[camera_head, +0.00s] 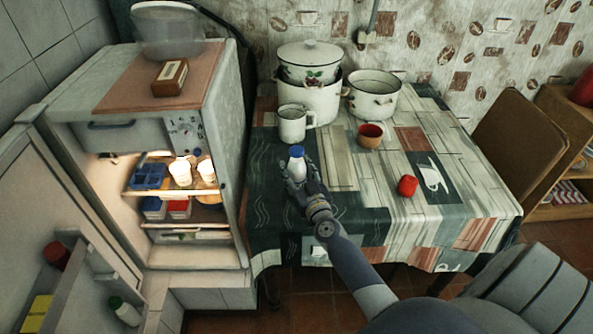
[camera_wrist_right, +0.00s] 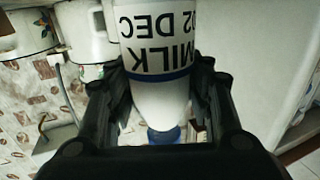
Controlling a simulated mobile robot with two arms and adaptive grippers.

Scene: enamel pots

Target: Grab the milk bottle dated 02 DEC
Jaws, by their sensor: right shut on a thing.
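A white milk bottle (camera_head: 297,163) with a blue cap is in my right gripper (camera_head: 298,180), at the left part of the table in the head view. In the right wrist view the bottle (camera_wrist_right: 158,95) appears upside down, and its label reads MILK and 02 DEC. The fingers of the right gripper (camera_wrist_right: 160,92) are shut on either side of it. In the head view the bottle looks roughly upright with its cap up. I cannot tell whether its base touches the table. My left gripper is not in view.
The lit fridge (camera_head: 243,150) stands open at left, with white containers (camera_head: 180,171) inside. The table (camera_head: 345,215) bears a white mug (camera_head: 293,124), large pot (camera_head: 312,101), second pot (camera_head: 374,97), red-brown cup (camera_head: 370,136) and red object (camera_head: 407,186). A chair (camera_head: 520,125) stands right.

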